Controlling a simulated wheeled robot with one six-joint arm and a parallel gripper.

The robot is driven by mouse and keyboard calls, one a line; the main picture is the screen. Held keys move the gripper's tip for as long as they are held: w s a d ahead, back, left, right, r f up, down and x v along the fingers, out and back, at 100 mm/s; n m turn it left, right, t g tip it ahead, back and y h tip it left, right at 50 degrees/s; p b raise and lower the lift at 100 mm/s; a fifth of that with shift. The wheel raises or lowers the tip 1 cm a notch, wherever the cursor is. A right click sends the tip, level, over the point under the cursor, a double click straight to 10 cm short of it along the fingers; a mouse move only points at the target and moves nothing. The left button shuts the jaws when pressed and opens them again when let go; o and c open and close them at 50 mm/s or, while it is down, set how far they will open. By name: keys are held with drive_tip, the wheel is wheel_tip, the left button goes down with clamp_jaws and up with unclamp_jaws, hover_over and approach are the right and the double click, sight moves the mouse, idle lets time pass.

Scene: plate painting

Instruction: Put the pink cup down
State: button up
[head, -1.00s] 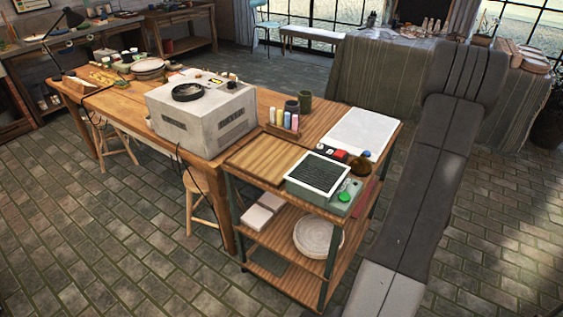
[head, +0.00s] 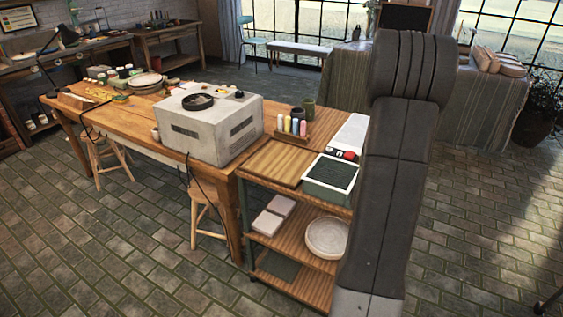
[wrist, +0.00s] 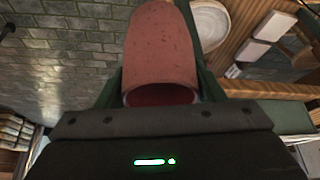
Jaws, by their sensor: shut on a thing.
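The pink cup (wrist: 162,45) fills the upper middle of the wrist view. It is a dull reddish-pink with small specks, and its dark red opening faces the gripper body. My gripper (wrist: 160,82) is shut on it, with a dark green finger on either side. In the wrist view, floor tiles show behind the cup on the left and the wooden cart on the right. In the head view, my arm hides the gripper and cup.
The wooden cart (head: 278,213) holds a green device (head: 331,173), a rack of coloured bottles (head: 292,127) and, below, pale plates (head: 327,236). The bare board (head: 283,160) on its top is clear. A long table (head: 130,107) with a grey box (head: 212,122) adjoins it.

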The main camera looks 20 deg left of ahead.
drive_tip(key=s+a+r+n, duration=0.2)
drive_tip(key=a+r, duration=0.4)
drive_tip(key=a, duration=0.2)
drive_tip(key=s+a+r+n+y, duration=0.1)
drive_tip(key=s+a+r+n, duration=0.1)
drive_tip(key=a+r, duration=0.3)
drive_tip(key=s+a+r+n+g+y, duration=0.1)
drive_tip(key=a+r, duration=0.5)
drive_tip(key=a, duration=0.7)
drive_tip(key=shift+s+a+r+n, duration=0.2)
drive_tip(key=shift+s+r+n, duration=0.1)
drive_tip(key=shift+s+n, duration=0.3)
